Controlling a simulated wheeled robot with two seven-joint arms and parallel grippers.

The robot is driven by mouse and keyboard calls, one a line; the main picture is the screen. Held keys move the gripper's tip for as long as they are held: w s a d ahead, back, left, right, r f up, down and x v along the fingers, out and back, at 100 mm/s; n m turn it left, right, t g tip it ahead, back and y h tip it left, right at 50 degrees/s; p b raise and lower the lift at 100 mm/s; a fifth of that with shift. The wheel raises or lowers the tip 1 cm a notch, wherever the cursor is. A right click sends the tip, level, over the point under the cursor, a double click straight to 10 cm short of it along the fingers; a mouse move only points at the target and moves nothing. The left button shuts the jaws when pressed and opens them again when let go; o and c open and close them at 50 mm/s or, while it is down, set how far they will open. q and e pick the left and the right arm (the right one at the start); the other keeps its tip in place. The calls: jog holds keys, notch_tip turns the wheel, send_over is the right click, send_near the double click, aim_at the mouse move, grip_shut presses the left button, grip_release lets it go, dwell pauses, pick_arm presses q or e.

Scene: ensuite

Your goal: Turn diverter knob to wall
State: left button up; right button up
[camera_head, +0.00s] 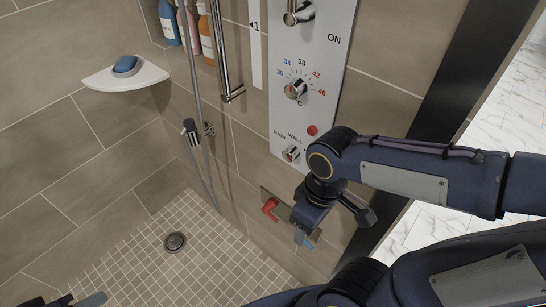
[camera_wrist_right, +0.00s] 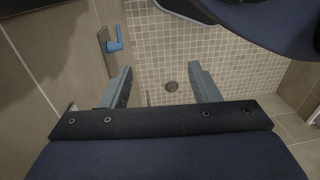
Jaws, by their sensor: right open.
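The diverter knob (camera_head: 291,153) is a small chrome knob low on the white shower panel (camera_head: 325,50), beside the labels RAIN and WALL. Its exact pointing is too small to tell. My right arm reaches in from the right, with its wrist just right of and below the knob. My right gripper (camera_wrist_right: 158,75) points down towards the shower floor, its two fingers apart with nothing between them. It is not touching the knob. At the bottom left edge, part of my left gripper (camera_head: 80,301) shows, mostly cut off, so its opening is unclear.
A temperature knob (camera_head: 295,89) and red button (camera_head: 312,130) are above the diverter. A red lever (camera_head: 270,208) and blue lever (camera_wrist_right: 115,44) sit low on the wall. A hand shower (camera_head: 190,131) hangs left. The tiled floor around the drain (camera_head: 174,241) is clear.

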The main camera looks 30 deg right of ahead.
notch_tip(320, 180, down, 3)
jog(key=w+d+n+g+h, duration=0.1)
jog(key=d+n+g+h, duration=0.1)
jog(key=n+h, duration=0.2)
jog(key=n+t+h+b, duration=0.2)
jog(key=n+t+h, duration=0.7)
jog(key=n+h, duration=0.5)
send_near(287, 158)
jog(key=d, duration=0.2)
jog(key=x, duration=0.7)
jog(key=shift+w+d, duration=0.2)
jog(key=shift+w, duration=0.3)
